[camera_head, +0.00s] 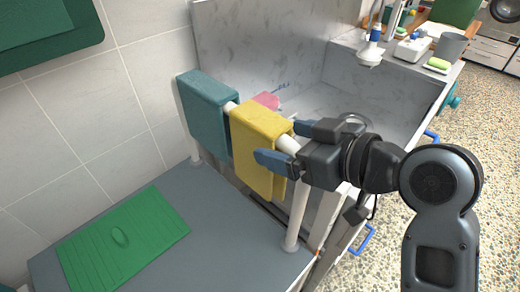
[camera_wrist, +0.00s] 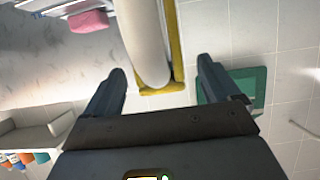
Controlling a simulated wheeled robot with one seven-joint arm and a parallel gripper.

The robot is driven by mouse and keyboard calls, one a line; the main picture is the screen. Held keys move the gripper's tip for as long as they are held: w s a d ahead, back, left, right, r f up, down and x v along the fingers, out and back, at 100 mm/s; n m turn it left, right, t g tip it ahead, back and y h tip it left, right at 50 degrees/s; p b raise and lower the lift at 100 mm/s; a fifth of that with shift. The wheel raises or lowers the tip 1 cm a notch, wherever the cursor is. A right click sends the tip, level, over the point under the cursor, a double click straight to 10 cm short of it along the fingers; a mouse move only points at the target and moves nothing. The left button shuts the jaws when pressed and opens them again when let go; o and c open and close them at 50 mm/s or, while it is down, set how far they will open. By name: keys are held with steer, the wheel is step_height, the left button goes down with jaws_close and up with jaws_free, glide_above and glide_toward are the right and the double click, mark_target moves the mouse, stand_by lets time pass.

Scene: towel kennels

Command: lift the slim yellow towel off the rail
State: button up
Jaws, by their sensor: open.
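The slim yellow towel (camera_head: 257,140) hangs folded over the white rail (camera_head: 287,144), beside a wider teal towel (camera_head: 207,115). My gripper (camera_head: 280,142) is open and empty at the right end of the yellow towel, its two blue fingers spread around the line of the rail. In the wrist view, the rail (camera_wrist: 143,40) points in between my open fingers (camera_wrist: 161,66). The towel's yellow edge (camera_wrist: 175,45) shows below and to the right of the rail there, just beyond the fingertips. I cannot tell whether a finger touches the cloth.
A white rail post (camera_head: 297,215) stands on the grey top (camera_head: 225,235) below my gripper. A green mat (camera_head: 125,238) lies there at left. Behind the rail is a marbled basin (camera_head: 310,105) with a pink item (camera_head: 267,101). A tiled wall (camera_head: 90,120) rises at left.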

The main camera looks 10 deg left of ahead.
steer(key=shift+x, duration=1.55)
steer(key=shift+d, duration=0.1)
steer(key=c, duration=1.4)
